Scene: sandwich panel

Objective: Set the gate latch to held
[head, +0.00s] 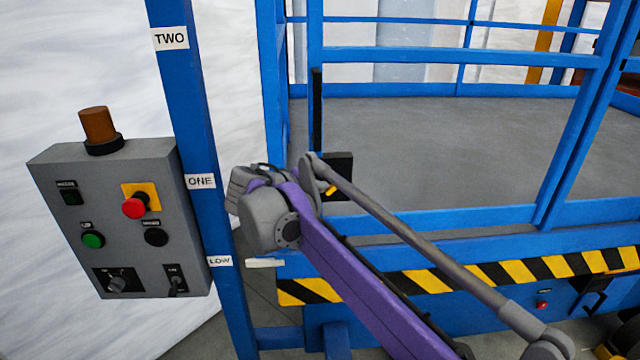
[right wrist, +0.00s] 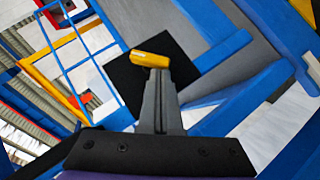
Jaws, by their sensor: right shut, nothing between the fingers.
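The gate latch shows as a yellow handle (right wrist: 150,60) on a black square plate (right wrist: 125,88) in the right wrist view. In the head view the black plate (head: 342,170) is on the blue gate frame, with a bit of the yellow handle (head: 331,190) showing beside my arm. My right gripper (right wrist: 158,75) is shut and empty, its fingertips right at the handle in the picture. I cannot tell whether they touch it. In the head view my right wrist and arm hide the fingers and part of the plate. My left gripper is not in view.
A grey control box (head: 125,225) with buttons and switches stands at the left, by a blue post (head: 190,110) marked TWO, ONE and LOW. Blue rails (head: 450,57) surround a grey platform floor (head: 460,140). A black-and-yellow striped edge (head: 470,277) runs below it.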

